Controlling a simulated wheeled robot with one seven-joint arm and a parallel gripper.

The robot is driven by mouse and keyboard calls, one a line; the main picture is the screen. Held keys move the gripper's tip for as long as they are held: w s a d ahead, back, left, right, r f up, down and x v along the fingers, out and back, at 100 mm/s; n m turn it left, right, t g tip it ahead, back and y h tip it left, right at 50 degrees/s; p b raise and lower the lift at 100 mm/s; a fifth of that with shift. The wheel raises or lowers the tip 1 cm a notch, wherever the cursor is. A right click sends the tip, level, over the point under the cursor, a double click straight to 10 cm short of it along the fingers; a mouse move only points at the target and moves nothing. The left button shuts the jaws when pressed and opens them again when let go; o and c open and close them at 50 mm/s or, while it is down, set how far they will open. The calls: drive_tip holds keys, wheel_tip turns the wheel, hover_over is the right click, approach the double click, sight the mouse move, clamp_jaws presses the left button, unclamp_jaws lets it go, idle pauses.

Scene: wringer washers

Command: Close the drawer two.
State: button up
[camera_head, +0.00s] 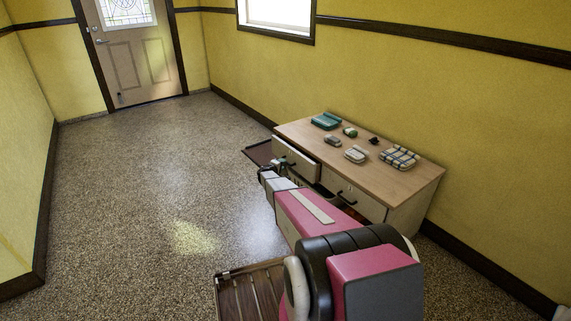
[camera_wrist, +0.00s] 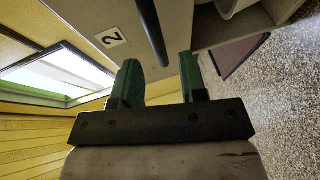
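The wooden-topped cabinet (camera_head: 360,165) stands against the right wall. In the head view its left upper drawer (camera_head: 297,157) sits pulled out from the body. In the wrist view a pale drawer front (camera_wrist: 82,22) carries a label "2" (camera_wrist: 111,38) and a dark bar handle (camera_wrist: 150,28). My gripper (camera_wrist: 159,64) has its two green fingers apart, with the handle showing between and beyond them. I cannot tell whether they touch it. In the head view my gripper (camera_head: 270,168) is in front of the left drawer, and my arm hides part of the cabinet front.
Several small items, including a teal box (camera_head: 326,121) and a checked bundle (camera_head: 399,157), lie on the cabinet top. The right drawer (camera_head: 352,194) looks closed. A dark panel (camera_head: 258,152) juts out at the cabinet's left. A slatted wooden piece (camera_head: 250,292) is at lower front. The left floor is clear.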

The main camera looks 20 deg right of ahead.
sight(291, 160)
drive_tip(key=x, duration=0.4)
drive_tip(key=shift+w+d, duration=0.25)
clamp_jaws()
drive_tip(key=shift+w+d, duration=0.2)
drive_tip(key=shift+d, duration=0.5)
drive_tip(key=shift+w+d, duration=0.25)
drive_tip(key=shift+d, duration=0.5)
drive_tip(key=shift+w+d, duration=0.2)
drive_tip(key=shift+d, duration=0.5)
unclamp_jaws()
drive_tip(key=shift+d, duration=0.1)
drive_tip(key=v, duration=1.1)
